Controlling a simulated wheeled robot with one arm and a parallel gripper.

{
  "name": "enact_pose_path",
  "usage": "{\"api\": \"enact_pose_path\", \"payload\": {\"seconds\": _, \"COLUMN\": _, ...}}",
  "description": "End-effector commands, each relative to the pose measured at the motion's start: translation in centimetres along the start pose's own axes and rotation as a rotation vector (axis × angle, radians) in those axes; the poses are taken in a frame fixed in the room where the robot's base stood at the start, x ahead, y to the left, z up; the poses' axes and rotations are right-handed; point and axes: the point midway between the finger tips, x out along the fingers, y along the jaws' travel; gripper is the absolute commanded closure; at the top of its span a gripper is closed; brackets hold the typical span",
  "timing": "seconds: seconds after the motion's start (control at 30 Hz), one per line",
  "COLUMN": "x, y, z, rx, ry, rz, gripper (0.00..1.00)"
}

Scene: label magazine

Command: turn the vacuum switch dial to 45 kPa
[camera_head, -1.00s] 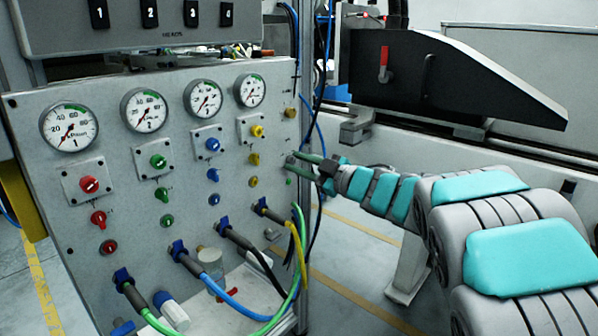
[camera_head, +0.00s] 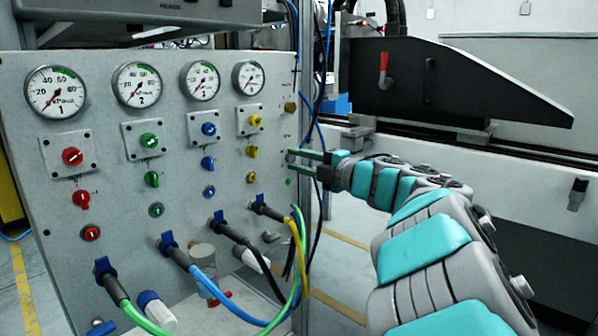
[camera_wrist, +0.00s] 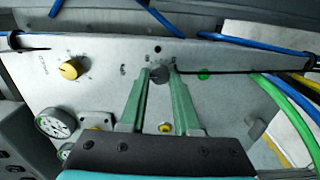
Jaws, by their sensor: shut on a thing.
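The vacuum switch dial, a small dark grey round knob (camera_wrist: 160,75), sits on the light grey panel (camera_wrist: 105,60) in the wrist view. My gripper (camera_wrist: 160,70) has its two green fingers on either side of the knob and is shut on it. In the head view my gripper (camera_head: 291,157) reaches in from the right to the panel's right part, and its fingertips hide most of the knob. The scale marks around the knob are too small to read, so I cannot tell its setting.
A yellow knob (camera_head: 290,107) is above my gripper and a green button (camera_head: 289,181) just below. Left are yellow knobs (camera_head: 255,121) and gauges (camera_head: 249,77). Hoses (camera_head: 303,250) hang below; a dark cable crosses beside the knob in the wrist view.

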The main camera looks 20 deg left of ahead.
Motion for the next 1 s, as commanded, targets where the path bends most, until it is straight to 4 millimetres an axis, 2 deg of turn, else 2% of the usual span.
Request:
{"api": "enact_pose_path", "payload": {"seconds": 0.03, "x": -0.01, "y": -0.53, "z": -0.01, "rx": -0.033, "ry": 0.001, "rz": -0.004, "gripper": 1.00}}
{"api": "enact_pose_path", "payload": {"seconds": 0.4, "x": 0.01, "y": -0.42, "z": -0.01, "rx": -0.192, "ry": 0.002, "rz": -0.006, "gripper": 1.00}}
{"api": "enact_pose_path", "payload": {"seconds": 0.97, "x": 0.04, "y": -0.26, "z": -0.07, "rx": -0.220, "ry": 0.003, "rz": -0.005, "gripper": 1.00}}
{"api": "enact_pose_path", "payload": {"seconds": 1.0, "x": 0.04, "y": -0.26, "z": -0.07, "rx": -0.220, "ry": 0.003, "rz": -0.005, "gripper": 0.66}}
